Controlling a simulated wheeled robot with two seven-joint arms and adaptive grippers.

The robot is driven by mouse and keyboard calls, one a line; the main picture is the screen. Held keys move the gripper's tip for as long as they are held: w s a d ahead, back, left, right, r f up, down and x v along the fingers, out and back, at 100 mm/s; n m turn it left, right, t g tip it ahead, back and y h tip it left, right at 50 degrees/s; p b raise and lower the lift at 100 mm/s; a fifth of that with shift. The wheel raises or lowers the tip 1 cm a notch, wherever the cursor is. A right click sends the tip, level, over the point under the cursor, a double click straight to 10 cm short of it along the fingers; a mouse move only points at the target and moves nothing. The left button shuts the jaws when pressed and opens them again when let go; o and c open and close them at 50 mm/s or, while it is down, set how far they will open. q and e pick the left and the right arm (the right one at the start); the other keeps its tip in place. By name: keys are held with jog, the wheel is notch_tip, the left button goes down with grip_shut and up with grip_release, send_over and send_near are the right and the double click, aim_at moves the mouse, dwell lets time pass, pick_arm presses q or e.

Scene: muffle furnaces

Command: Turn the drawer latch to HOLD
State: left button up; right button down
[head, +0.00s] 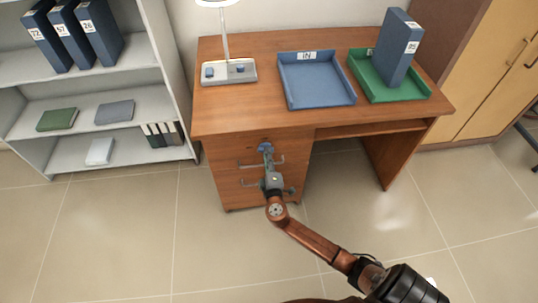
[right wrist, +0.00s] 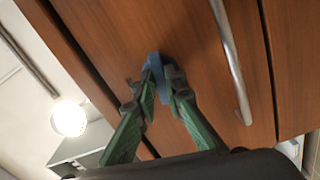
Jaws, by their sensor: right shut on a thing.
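The drawer latch (head: 262,147) is a small blue part on the front of the top drawer (head: 225,150) of the brown desk. In the right wrist view the blue latch (right wrist: 154,60) shows between and just beyond the fingertips. My right gripper (head: 267,155) reaches up to the drawer front from below and is shut on the latch. In the right wrist view the green-padded fingers of the gripper (right wrist: 164,80) close in on it from both sides. The fingers hide part of the latch, and I cannot read any HOLD mark or its setting. My left gripper is not in view.
Metal drawer handles, one clear in the right wrist view (right wrist: 231,60), stand out near the gripper. A lamp (head: 229,72), a blue tray (head: 316,80) and a green tray (head: 405,95) with a binder (head: 398,45) stand on the desk. The floor in front is clear.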

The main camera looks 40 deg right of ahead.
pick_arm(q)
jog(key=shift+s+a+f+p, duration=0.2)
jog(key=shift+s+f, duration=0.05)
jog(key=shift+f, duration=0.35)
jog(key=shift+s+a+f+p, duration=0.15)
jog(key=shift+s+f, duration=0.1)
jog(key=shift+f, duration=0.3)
pick_arm(e)
jog(key=shift+n, duration=1.2)
jog(key=c, duration=2)
grip_release()
jog(key=v, duration=1.2)
